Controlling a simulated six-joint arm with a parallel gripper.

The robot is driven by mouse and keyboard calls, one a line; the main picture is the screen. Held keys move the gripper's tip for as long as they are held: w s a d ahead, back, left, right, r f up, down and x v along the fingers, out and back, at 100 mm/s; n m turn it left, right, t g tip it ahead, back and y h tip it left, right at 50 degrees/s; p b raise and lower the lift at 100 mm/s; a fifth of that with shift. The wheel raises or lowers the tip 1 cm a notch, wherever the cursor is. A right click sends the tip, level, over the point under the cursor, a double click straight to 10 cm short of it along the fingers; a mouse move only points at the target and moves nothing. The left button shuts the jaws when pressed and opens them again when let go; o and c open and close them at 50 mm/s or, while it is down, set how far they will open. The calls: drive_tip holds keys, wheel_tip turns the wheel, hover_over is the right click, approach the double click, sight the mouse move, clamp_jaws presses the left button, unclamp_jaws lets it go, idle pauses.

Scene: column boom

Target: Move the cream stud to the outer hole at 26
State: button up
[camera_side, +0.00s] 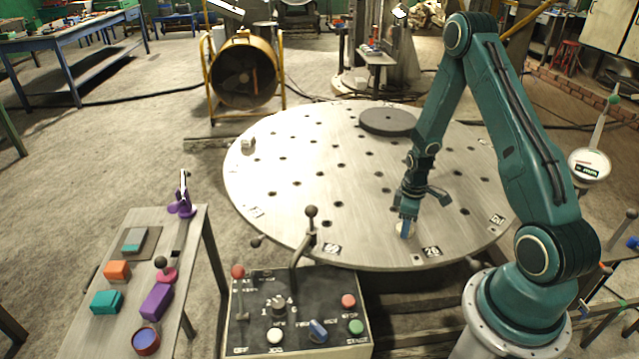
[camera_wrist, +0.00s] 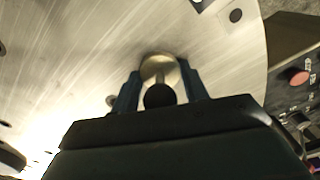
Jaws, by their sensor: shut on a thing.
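My gripper (camera_side: 406,232) is low over the near rim of the large round metal plate (camera_side: 300,215), a little left of and behind a number tag (camera_side: 432,252) that seems to read 26. Its blue fingers are shut on the cream stud (camera_side: 400,227), partly hidden by them in the side view. In the wrist view the stud (camera_wrist: 158,68) sits between both fingers, with a dark round end towards the camera. An open hole (camera_wrist: 236,15) shows beside a tag at the top. I cannot tell whether the stud is in a hole or just above the plate.
A dark disc (camera_side: 388,122) lies at the plate's back. A small cream block (camera_side: 248,142) sits at its left rim. A control box (camera_side: 299,315) with a lever stands in front. A side bench (camera_side: 120,250) holds coloured blocks. The plate's middle is clear.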

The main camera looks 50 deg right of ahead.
drive_tip(key=o, duration=0.7)
drive_tip(key=shift+r, duration=0.2)
drive_tip(key=shift+r, duration=3.6)
drive_tip(key=o, duration=0.6)
drive_tip(key=shift+r, duration=0.1)
drive_tip(key=shift+r, duration=6.8)
